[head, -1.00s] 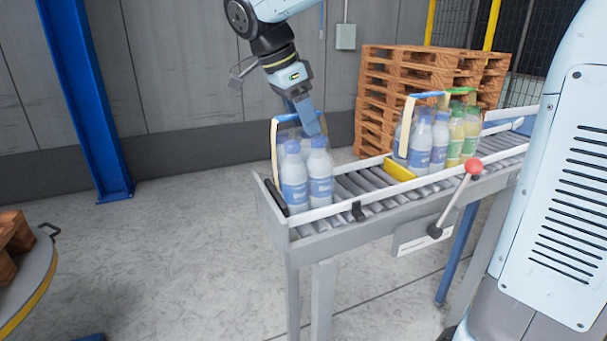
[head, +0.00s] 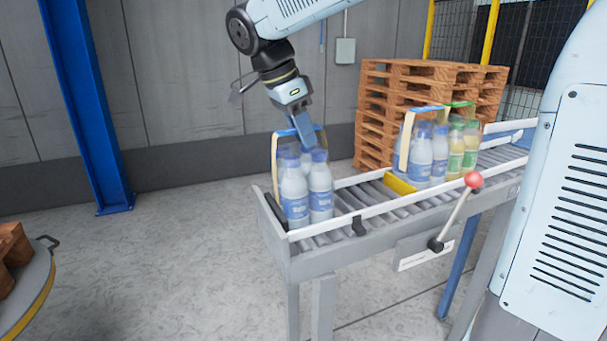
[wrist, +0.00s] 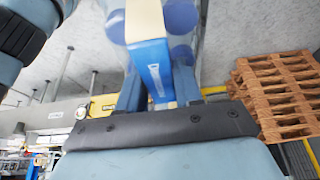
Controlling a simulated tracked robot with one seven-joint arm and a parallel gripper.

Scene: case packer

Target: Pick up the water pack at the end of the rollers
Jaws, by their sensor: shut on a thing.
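The water pack (head: 307,194), several clear bottles with blue caps and blue labels under a carry handle, stands upright at the near left end of the roller conveyor (head: 385,225). My gripper (head: 306,132) is above the pack and shut on its blue and cream handle. In the wrist view the handle (wrist: 150,62) lies between my gripper's fingers (wrist: 158,85), with blue caps (wrist: 181,16) beyond it. I cannot tell any gap between the bottles and the rollers.
More packs, one of water (head: 425,155) and one with green caps (head: 464,148), stand farther along the rollers behind a yellow stop (head: 399,184). A lever with a red knob (head: 473,180) rises at the conveyor's front. Stacked wooden pallets (head: 425,85) stand behind. A round platform (head: 25,285) is at lower left; the floor between is clear.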

